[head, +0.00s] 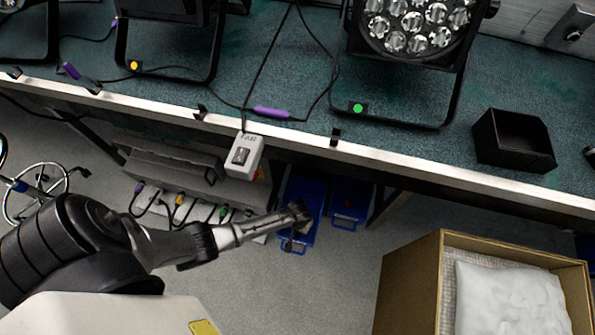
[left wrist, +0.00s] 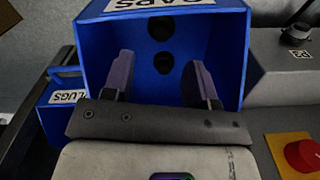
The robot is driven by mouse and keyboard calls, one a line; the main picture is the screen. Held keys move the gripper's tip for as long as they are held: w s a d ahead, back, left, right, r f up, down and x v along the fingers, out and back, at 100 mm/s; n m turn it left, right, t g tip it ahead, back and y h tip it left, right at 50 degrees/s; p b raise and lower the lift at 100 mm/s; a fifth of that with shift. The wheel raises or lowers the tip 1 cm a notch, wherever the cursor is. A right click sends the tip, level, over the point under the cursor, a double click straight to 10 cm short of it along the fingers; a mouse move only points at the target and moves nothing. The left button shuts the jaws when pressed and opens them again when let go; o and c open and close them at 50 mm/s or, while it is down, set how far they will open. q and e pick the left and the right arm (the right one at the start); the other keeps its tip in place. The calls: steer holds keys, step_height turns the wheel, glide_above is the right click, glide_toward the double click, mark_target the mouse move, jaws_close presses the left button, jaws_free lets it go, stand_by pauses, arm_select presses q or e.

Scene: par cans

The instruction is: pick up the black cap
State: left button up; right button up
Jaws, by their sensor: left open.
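A blue bin (left wrist: 88,60) with a label reading CAPS fills the middle of the left wrist view. Inside it are two small round dark things, apparently black caps (left wrist: 159,28), one above the other in the picture. The lower dark cap (left wrist: 164,64) shows between my fingers, and I cannot tell its depth from them. My left gripper (left wrist: 160,76) is open, with its fingers pointing into the bin and nothing seen between them in contact. In the head view my left gripper (head: 300,213) is over the left blue bin (head: 312,188) below the table. My right gripper is not in view.
A second blue bin labelled PLUGS (left wrist: 60,118) stands beside it. The table's pale front edge (head: 400,165) runs above the bins, with a grey switch box (head: 244,157) hanging from it. A red button (left wrist: 304,154) is close by. A cardboard box (head: 412,275) stands at right.

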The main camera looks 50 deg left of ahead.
arm_select(q)
steer(key=shift+f+b, duration=0.55)
steer(key=shift+f, duration=0.5)
step_height(320, 180, down, 5)
steer(key=b, duration=0.4)
steer(key=shift+s+a+r, duration=0.1)
steer(key=shift+s+r, duration=0.05)
steer(key=shift+r, duration=0.05)
jaws_close()
